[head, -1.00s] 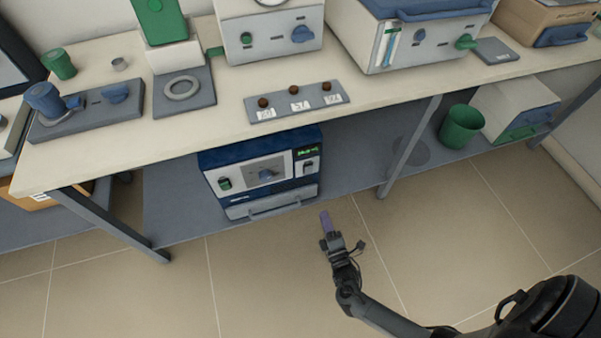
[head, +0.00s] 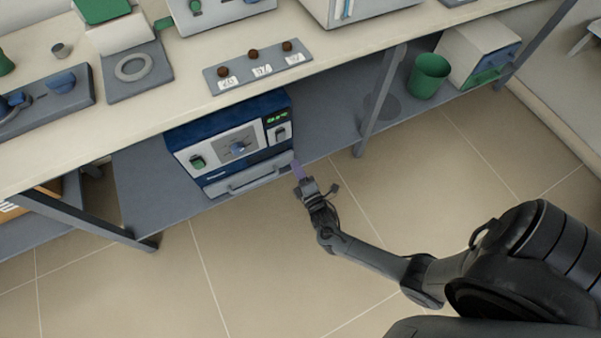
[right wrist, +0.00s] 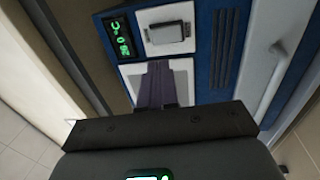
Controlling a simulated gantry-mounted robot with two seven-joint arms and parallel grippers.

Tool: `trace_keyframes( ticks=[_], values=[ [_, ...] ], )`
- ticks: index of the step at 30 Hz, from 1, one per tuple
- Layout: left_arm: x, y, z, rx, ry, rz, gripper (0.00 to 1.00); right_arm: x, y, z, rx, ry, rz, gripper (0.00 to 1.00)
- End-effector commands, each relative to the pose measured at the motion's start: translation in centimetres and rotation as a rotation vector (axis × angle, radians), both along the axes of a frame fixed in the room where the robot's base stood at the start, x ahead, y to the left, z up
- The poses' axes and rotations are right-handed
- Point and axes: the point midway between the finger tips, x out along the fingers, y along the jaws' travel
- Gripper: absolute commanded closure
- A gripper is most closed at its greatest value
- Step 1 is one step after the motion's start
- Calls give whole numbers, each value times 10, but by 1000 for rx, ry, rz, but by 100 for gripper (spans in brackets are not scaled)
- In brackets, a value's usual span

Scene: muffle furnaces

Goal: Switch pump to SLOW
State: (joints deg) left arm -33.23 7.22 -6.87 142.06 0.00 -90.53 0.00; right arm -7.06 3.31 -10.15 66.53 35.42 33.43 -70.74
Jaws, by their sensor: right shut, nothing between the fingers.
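A blue-and-white boxed unit (head: 215,166) stands on the low shelf. I cannot read which control is the pump's. My right gripper (head: 298,172) is shut and empty, near the unit's lower right front corner. In the right wrist view its dark purple fingers (right wrist: 161,84) overlap a light panel, beside the grey switch (right wrist: 168,33) and the display (right wrist: 117,38). Contact cannot be told. My left gripper is out of view.
The unit's drawer handle (head: 248,180) runs along its lower front. The bench top (head: 190,105) overhangs the unit and carries a panel with several brown knobs (head: 258,68). A table leg (head: 380,105) and a green bin (head: 428,76) are to the right. The floor in front is clear.

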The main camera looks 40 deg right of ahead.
Motion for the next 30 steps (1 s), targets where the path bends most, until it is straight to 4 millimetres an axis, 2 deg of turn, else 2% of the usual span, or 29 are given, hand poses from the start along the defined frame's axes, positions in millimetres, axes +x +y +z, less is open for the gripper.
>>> trace_keyframes(
  ticks=[1, 6, 15, 21, 30],
  values=[
    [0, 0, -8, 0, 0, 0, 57, 11, -4, -1, -3, -5, -1, 100],
    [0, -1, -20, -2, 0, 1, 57, 40, -14, 3, -1, -5, -1, 100],
    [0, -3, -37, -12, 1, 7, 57, 77, -26, 9, 0, -3, 0, 100],
    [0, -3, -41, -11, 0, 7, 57, 87, -29, 13, -1, -2, 0, 100],
    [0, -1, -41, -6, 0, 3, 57, 88, -30, 13, 0, -1, 0, 100]
  ],
)
